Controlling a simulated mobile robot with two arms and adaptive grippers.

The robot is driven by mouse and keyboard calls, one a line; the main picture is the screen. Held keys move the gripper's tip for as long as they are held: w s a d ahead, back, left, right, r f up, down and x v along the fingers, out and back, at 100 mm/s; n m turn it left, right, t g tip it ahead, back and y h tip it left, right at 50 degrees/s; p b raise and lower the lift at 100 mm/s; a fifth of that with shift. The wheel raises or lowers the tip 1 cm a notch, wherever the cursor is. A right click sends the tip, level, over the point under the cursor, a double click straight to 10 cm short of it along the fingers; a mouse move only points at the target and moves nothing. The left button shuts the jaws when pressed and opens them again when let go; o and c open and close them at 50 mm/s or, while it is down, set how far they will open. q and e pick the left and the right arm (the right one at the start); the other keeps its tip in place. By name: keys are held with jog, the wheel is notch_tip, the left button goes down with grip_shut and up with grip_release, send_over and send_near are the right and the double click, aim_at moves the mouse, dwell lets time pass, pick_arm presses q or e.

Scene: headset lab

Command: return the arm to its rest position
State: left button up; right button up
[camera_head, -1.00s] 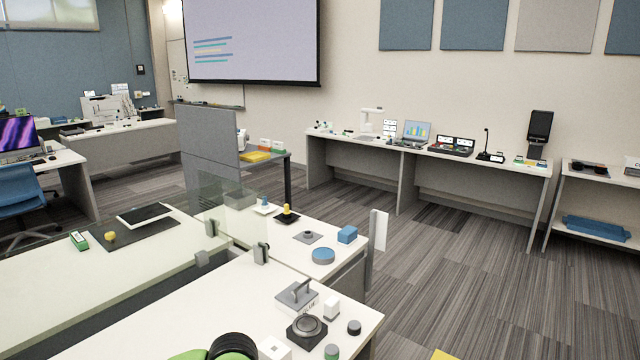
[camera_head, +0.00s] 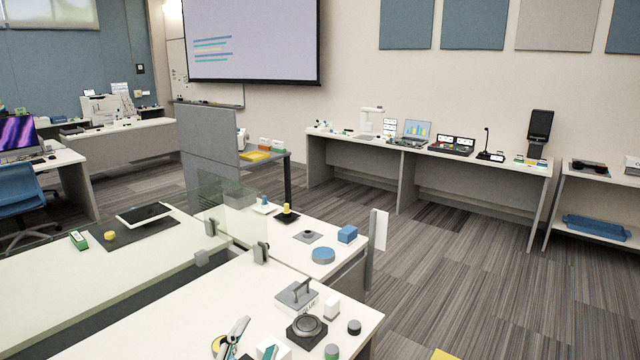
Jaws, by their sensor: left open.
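My left gripper (camera_head: 256,337) shows at the bottom edge of the head view, low over the near white desk (camera_head: 190,318). Its fingers are apart, with light and dark parts and teal patches, and nothing shows between them. The rest of that arm is cut off by the frame. A white box (camera_head: 284,346) is close by, partly covered by a finger. My right gripper is not in view.
On the near desk stand a grey handled block (camera_head: 297,294), a dark round dial device (camera_head: 307,327), a small white block (camera_head: 331,307), a dark cylinder (camera_head: 354,327) and a green-topped cylinder (camera_head: 331,351). A clear divider (camera_head: 228,210) rises behind. Floor is open at right.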

pick_arm(q)
jog(key=s+a+f+n+g+y, duration=0.1)
jog(key=s+a+f+n+g, duration=0.15)
jog(key=f, duration=0.35)
jog(key=s+a+f+n+g+y, duration=0.2)
jog(key=s+a+f, duration=0.1)
jog(key=f, duration=0.3)
jog(key=s+a+f+n+g, duration=0.25)
jog(key=s+f+g, duration=0.35)
jog(key=s, duration=0.4)
jog(key=s+a+f+n+g, duration=0.1)
jog(key=s+f+n+g, duration=0.2)
jog(key=s+f, duration=0.6)
notch_tip(320, 180, down, 24)
jog(key=s+g, duration=0.2)
jog(key=s, duration=0.1)
jog(key=s+a+f, duration=0.3)
jog(key=s+f, duration=1.4)
jog(key=shift+g, duration=0.35)
